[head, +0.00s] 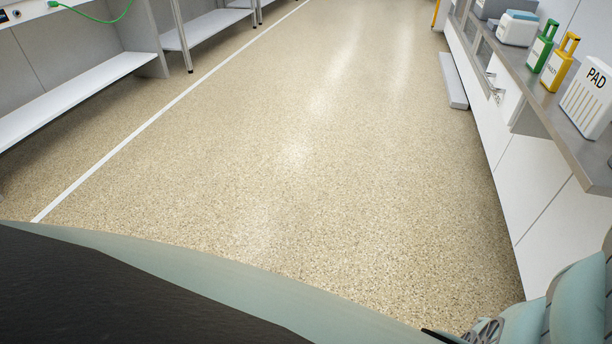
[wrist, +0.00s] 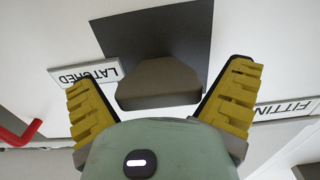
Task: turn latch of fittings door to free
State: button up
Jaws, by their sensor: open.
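In the wrist view, a dark grey block (wrist: 158,84) with bevelled corners stands in front of a dark flat square (wrist: 150,32) on a white surface. It looks like the latch. My gripper (wrist: 160,74) is open, with one yellow-padded finger on each side of the block. Gaps show beside it, and no clear contact shows. A white "LATCHED" label (wrist: 86,72) reads upside down at the left. A partly cut-off "FITTIN" label (wrist: 288,109) is at the right. The door's full outline is out of view. The latch and my gripper do not show in the head view.
A red bent bar (wrist: 20,134) is at the wrist view's left edge. The speckled floor (head: 300,150) is clear.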

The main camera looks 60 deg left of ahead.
jog(key=shift+d+r, duration=0.1)
jog(key=c, duration=1.2)
jog(key=shift+c, duration=0.2)
